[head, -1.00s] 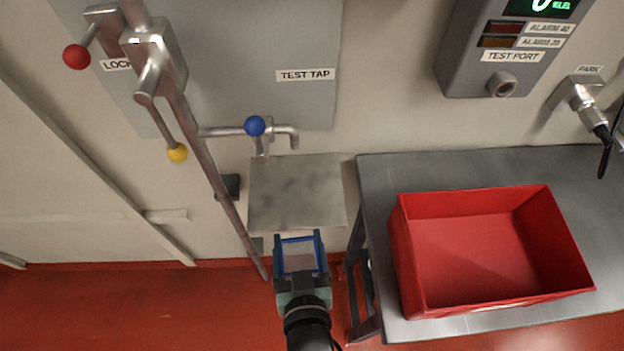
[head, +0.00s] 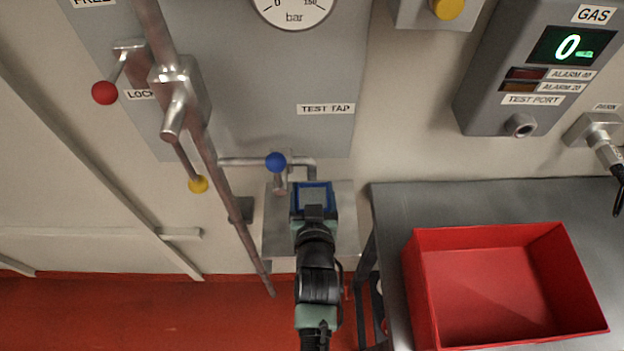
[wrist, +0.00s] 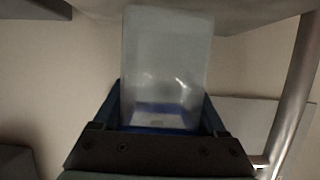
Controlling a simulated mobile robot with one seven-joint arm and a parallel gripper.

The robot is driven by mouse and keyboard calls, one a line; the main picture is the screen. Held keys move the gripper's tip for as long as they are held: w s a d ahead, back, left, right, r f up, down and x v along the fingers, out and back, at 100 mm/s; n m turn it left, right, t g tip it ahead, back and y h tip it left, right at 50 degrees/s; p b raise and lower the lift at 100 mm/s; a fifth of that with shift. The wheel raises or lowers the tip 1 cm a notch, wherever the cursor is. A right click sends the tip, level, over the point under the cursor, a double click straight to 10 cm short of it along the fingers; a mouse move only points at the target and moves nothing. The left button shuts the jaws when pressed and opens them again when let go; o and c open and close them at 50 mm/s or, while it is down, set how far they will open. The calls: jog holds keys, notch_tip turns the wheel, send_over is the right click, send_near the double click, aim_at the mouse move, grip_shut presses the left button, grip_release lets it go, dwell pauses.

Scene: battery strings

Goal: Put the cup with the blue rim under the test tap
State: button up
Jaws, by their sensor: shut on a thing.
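My gripper (head: 314,204) is shut on a clear square cup with a blue rim (head: 313,195). In the wrist view the translucent cup (wrist: 166,60) sits between the two fingers, with blue showing near the palm. In the head view the cup is over the grey shelf plate (head: 347,225), just below the bent spout of the test tap (head: 310,168) in the picture. The tap has a blue ball handle (head: 276,162). My wrist hides part of the shelf, and I cannot tell whether the cup touches it or is directly under the spout.
A long slanted metal rod (head: 222,180) runs down just left of the shelf, with a red ball lever (head: 105,92) and a yellow ball lever (head: 198,184). A metal table (head: 395,215) with a red tray (head: 422,295) stands right. A gas panel (head: 475,100) hangs above it.

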jog(key=x, duration=0.3)
jog(key=shift+w+r, duration=0.15)
jog(key=shift+w, duration=0.15)
jog(key=shift+f, duration=0.35)
jog(key=shift+f, duration=0.25)
jog(key=o, duration=1.4)
jog(key=shift+r, duration=0.1)
